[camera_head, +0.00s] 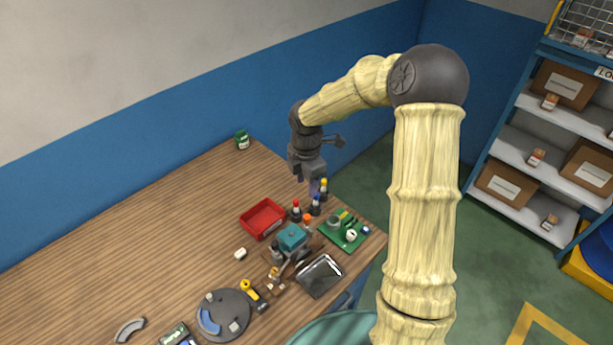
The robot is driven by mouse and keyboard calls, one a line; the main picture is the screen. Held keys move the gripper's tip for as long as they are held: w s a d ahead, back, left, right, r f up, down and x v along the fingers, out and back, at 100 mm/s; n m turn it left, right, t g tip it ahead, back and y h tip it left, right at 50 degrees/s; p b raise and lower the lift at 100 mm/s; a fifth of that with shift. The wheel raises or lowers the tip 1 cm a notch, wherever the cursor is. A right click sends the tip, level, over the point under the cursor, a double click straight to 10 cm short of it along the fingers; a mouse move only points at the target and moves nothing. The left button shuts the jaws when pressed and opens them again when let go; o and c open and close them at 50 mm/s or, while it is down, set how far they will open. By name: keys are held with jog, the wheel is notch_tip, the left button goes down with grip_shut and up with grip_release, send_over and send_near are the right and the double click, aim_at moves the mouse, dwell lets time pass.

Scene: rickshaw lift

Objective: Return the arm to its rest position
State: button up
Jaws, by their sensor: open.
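My arm rises from the bottom right in pale wood-like segments, bends at a dark elbow and reaches left over the back right part of the workbench. My gripper (316,182) hangs from its end and points down. It is open, above several small bottles with coloured caps. A dark-capped bottle (316,206) stands just below the fingertips. I cannot tell whether the fingers touch it. Nothing clearly shows held between the fingers.
The wooden workbench (120,240) holds a red tray (263,219), a green board (343,232), a dark tray (319,276), a teal device (291,238), a round turntable (224,314) and a green can (242,139). A shelf (545,160) with boxes stands right. Its left side has free floor.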

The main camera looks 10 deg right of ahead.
notch_tip(320, 180, up, 3)
jog(key=shift+f, duration=0.15)
dwell(0.4)
jog(key=s+d+r+m+t, duration=0.1)
jog(key=s+m, duration=0.8)
jog(key=m, duration=0.2)
jog(key=s+d+r+m+t+b, duration=0.1)
jog(key=s+d+m, duration=0.1)
jog(key=s+m, duration=0.8)
jog(key=shift+s+d+r+m+t, duration=0.2)
jog(key=shift+d+r+m+t, duration=0.1)
jog(key=shift+m, duration=0.2)
